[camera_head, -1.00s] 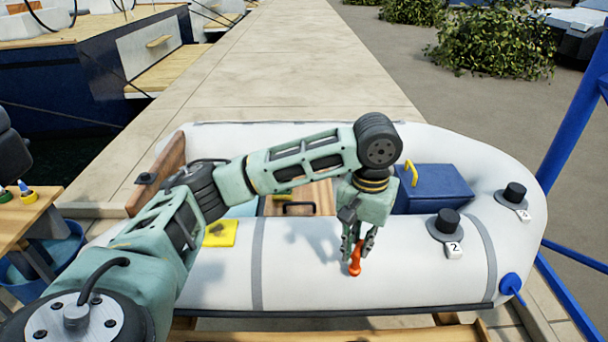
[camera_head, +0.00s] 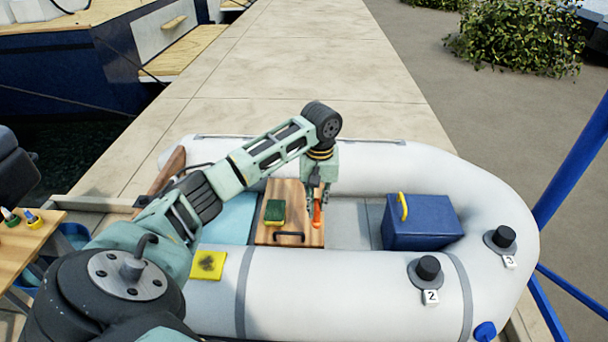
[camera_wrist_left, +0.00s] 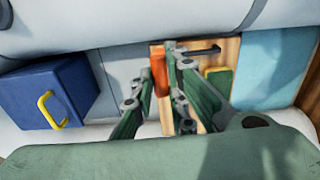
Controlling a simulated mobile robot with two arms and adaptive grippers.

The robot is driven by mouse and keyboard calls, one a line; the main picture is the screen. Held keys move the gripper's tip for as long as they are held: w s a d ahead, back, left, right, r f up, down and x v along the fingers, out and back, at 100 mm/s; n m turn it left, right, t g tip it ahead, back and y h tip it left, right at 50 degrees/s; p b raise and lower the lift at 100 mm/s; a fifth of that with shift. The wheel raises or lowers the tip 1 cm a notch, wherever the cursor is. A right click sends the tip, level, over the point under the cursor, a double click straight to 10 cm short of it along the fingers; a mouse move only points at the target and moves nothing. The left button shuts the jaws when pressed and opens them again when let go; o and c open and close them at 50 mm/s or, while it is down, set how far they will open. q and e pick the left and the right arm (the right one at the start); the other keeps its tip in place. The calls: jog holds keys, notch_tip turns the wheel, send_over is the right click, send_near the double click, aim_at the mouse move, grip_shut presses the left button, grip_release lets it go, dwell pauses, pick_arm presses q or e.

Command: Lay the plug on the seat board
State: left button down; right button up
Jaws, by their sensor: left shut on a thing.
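My left gripper (camera_head: 317,203) is shut on the orange-red plug (camera_head: 317,216), which hangs upright below the fingertips. The gripper is over the right edge of the wooden seat board (camera_head: 265,236) inside the white inflatable boat. In the left wrist view the plug (camera_wrist_left: 159,75) is between the fingertips, in front of the board (camera_wrist_left: 228,52). I cannot tell whether the plug touches the board. The right gripper is not in view.
A green and yellow sponge (camera_head: 274,211) lies on the board's left part, near a dark handle (camera_head: 289,236). A blue box (camera_head: 420,225) with a yellow handle stands to the right. The white tube (camera_head: 330,285) runs along the near side. A yellow patch (camera_head: 208,264) lies on it.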

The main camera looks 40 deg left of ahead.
pick_arm(q)
jog(key=w+a+f+b, duration=0.1)
jog(key=w+a+f, duration=0.3)
jog(key=a+f, duration=0.4)
jog(key=shift+w+a+f, duration=0.15)
jog(key=shift+w+f, duration=0.25)
jog(key=shift+f, duration=0.5)
jog(key=shift+f, duration=0.2)
jog(key=c, duration=1.7)
grip_release()
jog(key=shift+c, duration=0.2)
notch_tip(320, 180, up, 12)
jog(key=shift+r, duration=0.25)
